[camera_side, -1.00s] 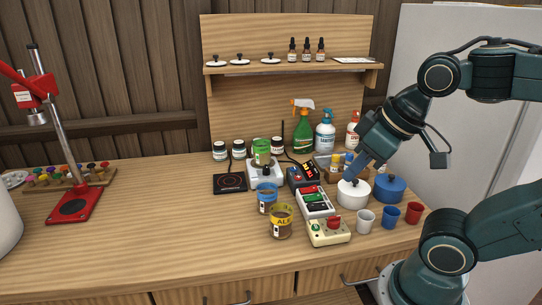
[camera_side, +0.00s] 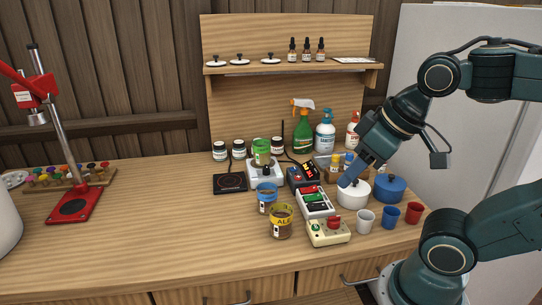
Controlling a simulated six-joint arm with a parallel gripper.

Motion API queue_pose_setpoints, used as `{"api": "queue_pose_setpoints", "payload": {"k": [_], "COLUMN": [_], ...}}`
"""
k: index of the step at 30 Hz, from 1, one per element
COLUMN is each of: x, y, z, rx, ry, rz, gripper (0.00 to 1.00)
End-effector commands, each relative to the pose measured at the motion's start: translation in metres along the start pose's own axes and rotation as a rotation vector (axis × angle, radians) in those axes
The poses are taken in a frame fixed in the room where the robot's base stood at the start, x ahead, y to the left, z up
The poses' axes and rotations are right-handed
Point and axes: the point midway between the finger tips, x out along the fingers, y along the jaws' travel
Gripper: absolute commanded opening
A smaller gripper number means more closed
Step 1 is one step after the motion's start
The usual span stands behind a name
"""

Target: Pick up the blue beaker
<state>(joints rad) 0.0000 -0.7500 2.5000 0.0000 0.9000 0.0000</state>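A small blue beaker (camera_side: 391,216) stands upright at the front right of the bench, between a white beaker (camera_side: 365,220) and a red beaker (camera_side: 413,212). My gripper (camera_side: 347,181) points down and to the left, behind and left of the blue beaker in the picture. Its tip overlaps the top of a white pot (camera_side: 353,197); whether it touches the pot is unclear. The fingers are small and seen edge-on, so their opening does not show. The blue beaker stands apart from my gripper.
A blue lidded pot (camera_side: 389,190) stands behind the beakers. A cream box with a red button (camera_side: 328,233), a yellow-banded jar (camera_side: 281,222) and a blue-banded jar (camera_side: 267,199) are to the left. Spray bottles (camera_side: 303,131) stand at the back. The bench's left-centre is clear.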

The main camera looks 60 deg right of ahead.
Motion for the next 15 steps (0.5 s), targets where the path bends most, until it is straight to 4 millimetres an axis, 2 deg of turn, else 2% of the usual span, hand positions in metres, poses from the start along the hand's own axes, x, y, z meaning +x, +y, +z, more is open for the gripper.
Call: {"api": "queue_pose_setpoints", "payload": {"k": [1,5,15], "x": [0.0000,0.0000,0.0000], "y": [0.0000,0.0000,0.0002], "z": [0.0000,0.0000,-0.0010], "rx": [0.000,0.000,0.004], "ry": [0.000,0.000,-0.002], "rz": [0.000,0.000,0.000], "gripper": [0.53,0.79,0.80]}}
